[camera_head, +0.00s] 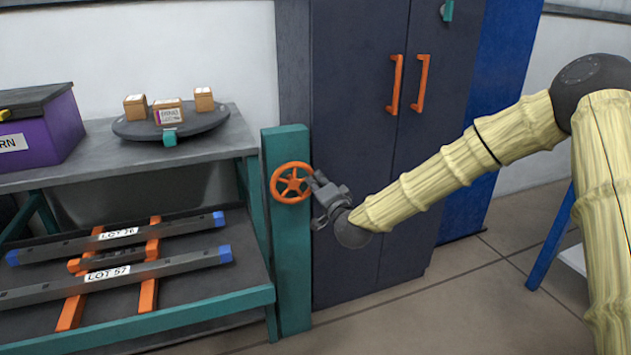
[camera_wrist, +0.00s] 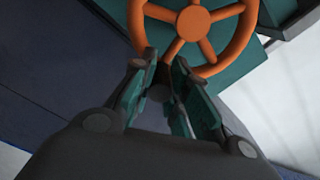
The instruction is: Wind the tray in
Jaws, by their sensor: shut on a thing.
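An orange handwheel (camera_head: 291,184) with several spokes is mounted on a teal post (camera_head: 292,290). The handwheel also fills the top of the wrist view (camera_wrist: 193,22). My gripper (camera_head: 317,186) is at the right side of the wheel. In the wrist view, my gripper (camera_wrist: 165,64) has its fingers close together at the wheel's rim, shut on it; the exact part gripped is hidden. A dark round tray (camera_head: 212,121) with three small boxes sits on the grey bench, left of the post. Which object the wheel moves cannot be told.
A purple bin (camera_head: 56,135) stands on the bench's left. Below, a shelf (camera_head: 200,300) carries two grey rails with blue ends across orange bars, labelled LOT. A dark cabinet (camera_head: 350,130) with orange handles stands behind my gripper.

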